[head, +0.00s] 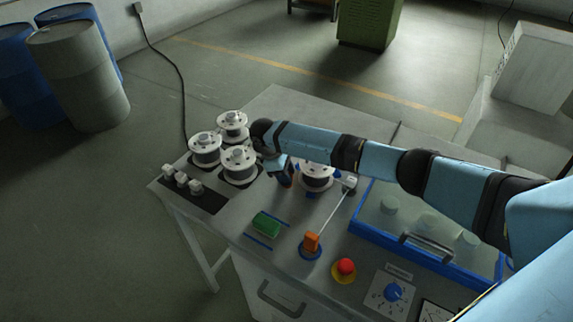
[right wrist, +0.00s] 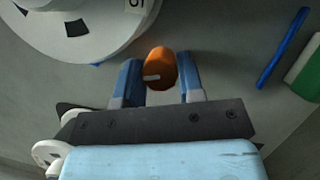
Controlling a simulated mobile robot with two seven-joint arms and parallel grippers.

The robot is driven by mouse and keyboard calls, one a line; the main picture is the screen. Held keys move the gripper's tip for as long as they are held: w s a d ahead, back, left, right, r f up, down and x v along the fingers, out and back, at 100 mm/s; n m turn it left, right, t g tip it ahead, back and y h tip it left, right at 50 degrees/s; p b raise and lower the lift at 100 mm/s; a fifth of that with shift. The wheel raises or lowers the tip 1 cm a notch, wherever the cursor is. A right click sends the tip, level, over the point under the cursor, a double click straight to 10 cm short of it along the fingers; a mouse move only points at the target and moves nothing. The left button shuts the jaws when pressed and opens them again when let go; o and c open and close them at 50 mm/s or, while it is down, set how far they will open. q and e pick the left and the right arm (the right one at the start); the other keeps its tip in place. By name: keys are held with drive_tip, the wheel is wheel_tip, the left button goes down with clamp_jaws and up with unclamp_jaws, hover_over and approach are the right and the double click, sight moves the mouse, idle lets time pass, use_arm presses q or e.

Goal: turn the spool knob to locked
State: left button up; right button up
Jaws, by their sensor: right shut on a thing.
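The spool knob (right wrist: 160,66) is orange with a short white mark on its face. It shows in the right wrist view, between the two blue fingers of my right gripper (right wrist: 162,82), which is shut on it. In that picture the white mark lies roughly level, toward the left. In the head view my right gripper (head: 288,181) reaches down to the bench beside a white spool (head: 318,172), and the knob is hidden there. The spool's white flange (right wrist: 75,30) shows in the right wrist view, close to the fingers. My left gripper is not in view.
On the bench (head: 275,105) stand several other white spools (head: 239,160). A green block (head: 266,223), an orange handle (head: 312,242) on a blue base, a red button (head: 346,266), a blue dial (head: 392,292) and a blue-framed clear-lidded box (head: 375,235) are nearer the front.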

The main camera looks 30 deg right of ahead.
drive_tip(key=shift+a+r+m+g+y+p, duration=0.1)
drive_tip(key=shift+r+m+g+y+p, duration=0.2)
drive_tip(key=shift+m+p, duration=0.65)
drive_tip(key=m, duration=0.1)
drive_tip(key=m+y+p, duration=0.1)
drive_tip(key=shift+f+m+g+p, duration=0.2)
drive_tip(key=shift+m+g+p, duration=0.1)
drive_tip(key=shift+m, duration=0.05)
drive_tip(key=shift+m+y, duration=0.4)
drive_tip(key=shift+m, duration=0.6)
drive_tip(key=m, duration=0.2)
drive_tip(key=shift+w+f+m+y, duration=0.1)
drive_tip(key=shift+m+y, duration=0.2)
drive_tip(key=shift+y, duration=0.1)
drive_tip(key=shift+d+m+y, duration=0.2)
drive_tip(key=shift+m+y, duration=0.2)
drive_tip(key=shift+m, duration=0.6)
drive_tip(key=shift+m+y, duration=0.3)
drive_tip(key=shift+m, duration=0.2)
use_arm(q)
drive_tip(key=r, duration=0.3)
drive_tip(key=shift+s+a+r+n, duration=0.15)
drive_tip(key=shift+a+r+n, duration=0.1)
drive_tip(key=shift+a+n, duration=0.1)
use_arm(e)
drive_tip(key=shift+m, duration=0.3)
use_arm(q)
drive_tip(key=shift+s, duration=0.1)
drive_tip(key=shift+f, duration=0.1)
